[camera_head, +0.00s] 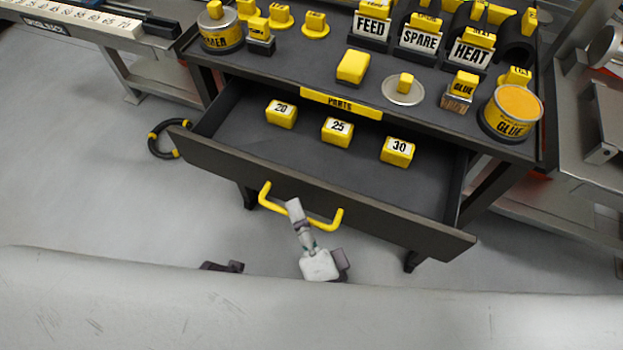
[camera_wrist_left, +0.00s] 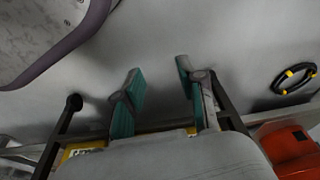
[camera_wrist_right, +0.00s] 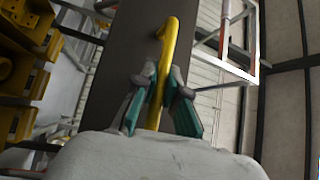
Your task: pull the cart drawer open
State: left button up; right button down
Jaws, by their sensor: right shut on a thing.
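The cart drawer (camera_head: 330,175) stands pulled out from the dark cart (camera_head: 300,62), with its inside showing. Its yellow handle (camera_head: 270,200) is on the drawer front. My right gripper (camera_head: 294,208) is at the middle of the handle. In the right wrist view the fingers (camera_wrist_right: 160,98) are closed around the yellow handle bar (camera_wrist_right: 168,60), one on each side. My left gripper (camera_wrist_left: 160,85) shows in the left wrist view with its fingers apart and nothing between them. In the head view the left gripper is mostly hidden behind my pale body part.
Yellow blocks marked 20 (camera_head: 281,114), 25 (camera_head: 337,132) and 30 (camera_head: 397,152) sit in the drawer. Labelled bins and a GLUE tin (camera_head: 512,112) stand on the cart top. A black and yellow ring (camera_head: 160,139) lies on the floor to the left.

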pick_arm(q)
jog(key=shift+s+f, duration=0.35)
jog(key=shift+f, duration=0.2)
pick_arm(e)
jog(key=s, duration=0.1)
jog(key=s+a, duration=0.1)
jog(key=s, duration=0.2)
jog(key=shift+s+a, duration=0.25)
jog(key=c, duration=1.2)
grip_release()
pick_arm(q)
jog(key=shift+w+r, duration=0.1)
pick_arm(e)
jog(key=v, duration=1.2)
